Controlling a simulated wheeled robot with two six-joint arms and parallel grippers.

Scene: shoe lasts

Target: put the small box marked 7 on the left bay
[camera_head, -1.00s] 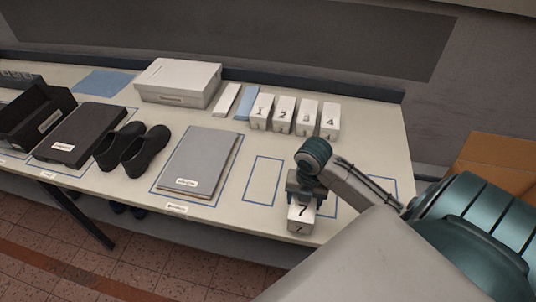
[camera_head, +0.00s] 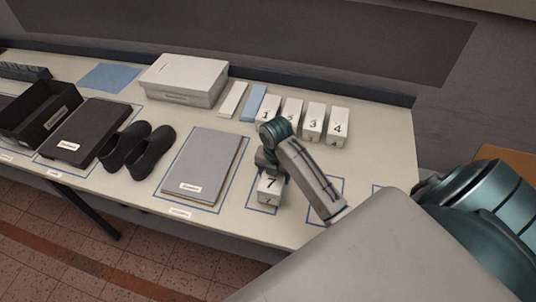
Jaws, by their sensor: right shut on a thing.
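The small white box marked 7 (camera_head: 270,190) is held in my right gripper (camera_head: 268,172). It is upright at or just above the left outlined bay (camera_head: 251,205), the one beside the grey folder. I cannot tell whether its underside touches the table. My right gripper is shut on it from above, and its fingers are mostly hidden by the wrist. My left gripper is not in view.
Boxes marked 1 to 4 (camera_head: 313,124) stand in a row behind. The grey folder (camera_head: 205,163) lies left of the bay, with black shoes (camera_head: 150,152) beyond it. A white lidded box (camera_head: 184,80) is at the back. Other bay outlines (camera_head: 377,190) lie to the right, partly behind my arm.

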